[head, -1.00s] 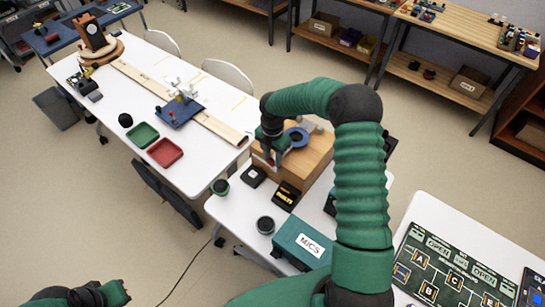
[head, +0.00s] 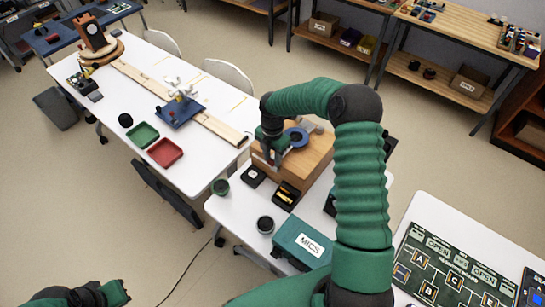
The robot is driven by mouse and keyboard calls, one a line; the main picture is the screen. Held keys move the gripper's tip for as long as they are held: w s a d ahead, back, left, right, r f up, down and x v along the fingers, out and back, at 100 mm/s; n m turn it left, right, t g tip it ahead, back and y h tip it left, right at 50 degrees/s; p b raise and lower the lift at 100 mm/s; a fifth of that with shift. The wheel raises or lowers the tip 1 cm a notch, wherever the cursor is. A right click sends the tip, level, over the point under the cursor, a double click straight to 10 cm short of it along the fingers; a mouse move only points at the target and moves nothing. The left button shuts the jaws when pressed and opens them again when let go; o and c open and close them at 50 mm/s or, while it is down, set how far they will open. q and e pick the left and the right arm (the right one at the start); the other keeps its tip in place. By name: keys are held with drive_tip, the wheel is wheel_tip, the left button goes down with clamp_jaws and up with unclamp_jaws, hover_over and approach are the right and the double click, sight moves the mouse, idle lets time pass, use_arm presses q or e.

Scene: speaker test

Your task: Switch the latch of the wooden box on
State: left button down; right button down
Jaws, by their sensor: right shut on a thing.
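The wooden box (head: 318,150) stands on the white table in the middle of the head view, partly hidden by my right arm. My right gripper (head: 274,163) points down at the box's left front side. It is shut on a small part there, which fits the latch. The latch itself is hidden by the fingers, so its position cannot be told. My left gripper (head: 122,291) is at the bottom left, far from the box. Its fingers are too small and dark to tell open from shut.
A blue ring (head: 297,137) lies on top of the box. Small black cases (head: 286,195), dark round cups (head: 265,225) and a green MICS case (head: 303,245) stand in front. A long white table (head: 190,90) with trays is at the left. A green board (head: 455,265) lies at the right.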

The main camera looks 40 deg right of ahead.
sight(271, 162)
drive_tip(key=shift+a+f, duration=0.1)
drive_tip(key=shift+a, duration=0.25)
drive_tip(key=c, duration=1.1)
unclamp_jaws()
drive_tip(key=shift+r, duration=0.2)
drive_tip(key=shift+r, duration=0.35)
wheel_tip(271, 162, up, 16)
drive_tip(key=shift+f+b, duration=0.1)
drive_tip(key=shift+b, duration=0.35)
